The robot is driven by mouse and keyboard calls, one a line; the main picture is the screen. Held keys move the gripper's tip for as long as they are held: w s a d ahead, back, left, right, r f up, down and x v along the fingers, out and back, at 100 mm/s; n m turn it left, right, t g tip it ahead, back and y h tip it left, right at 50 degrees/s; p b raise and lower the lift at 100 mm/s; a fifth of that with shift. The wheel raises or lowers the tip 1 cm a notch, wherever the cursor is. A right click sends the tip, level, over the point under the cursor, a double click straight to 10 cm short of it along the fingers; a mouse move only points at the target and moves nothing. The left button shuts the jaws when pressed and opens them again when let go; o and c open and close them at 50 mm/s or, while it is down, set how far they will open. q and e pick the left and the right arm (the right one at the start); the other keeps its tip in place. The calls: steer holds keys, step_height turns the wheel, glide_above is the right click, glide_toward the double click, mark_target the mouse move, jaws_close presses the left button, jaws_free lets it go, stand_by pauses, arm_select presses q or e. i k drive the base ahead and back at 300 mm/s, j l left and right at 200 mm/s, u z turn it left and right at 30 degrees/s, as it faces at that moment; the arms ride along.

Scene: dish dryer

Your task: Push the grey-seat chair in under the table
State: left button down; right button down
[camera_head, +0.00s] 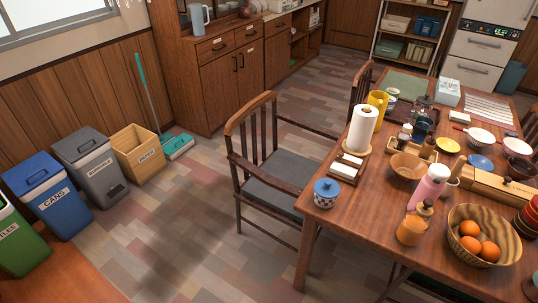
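The grey-seat chair (270,187) stands on the tiled floor at the left side of the wooden table (336,222). It has a dark wood frame with a slatted back at its left and armrests. Most of its grey seat shows outside the table edge; the part nearest the table is hidden behind the tabletop and the things on it. Neither of my grippers shows in the head view.
Bins (88,165) and an open wooden box (137,152) line the left wall, with a broom (150,100) beside them. The floor (180,225) left of the chair is clear. The tabletop is crowded, with a paper towel roll (362,130) and a jar (326,194) near the chair.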

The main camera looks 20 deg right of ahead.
mark_target(272, 187)
steer(key=i+j+z, duration=0.15)
steer(key=z, duration=0.35)
steer(key=i+j+z, duration=0.2)
steer(key=z, duration=0.25)
steer(key=i+j+z, duration=0.15)
steer(key=j, duration=0.25)
steer(key=i+j+z, duration=0.15)
steer(key=j, duration=0.3)
steer(key=i+j+z, duration=0.15)
steer(key=j, duration=0.3)
steer(key=i+j+z, duration=0.15)
steer(key=j, duration=0.35)
steer(key=i+j+z, duration=0.15)
steer(key=j, duration=0.3)
steer(key=k, duration=0.05)
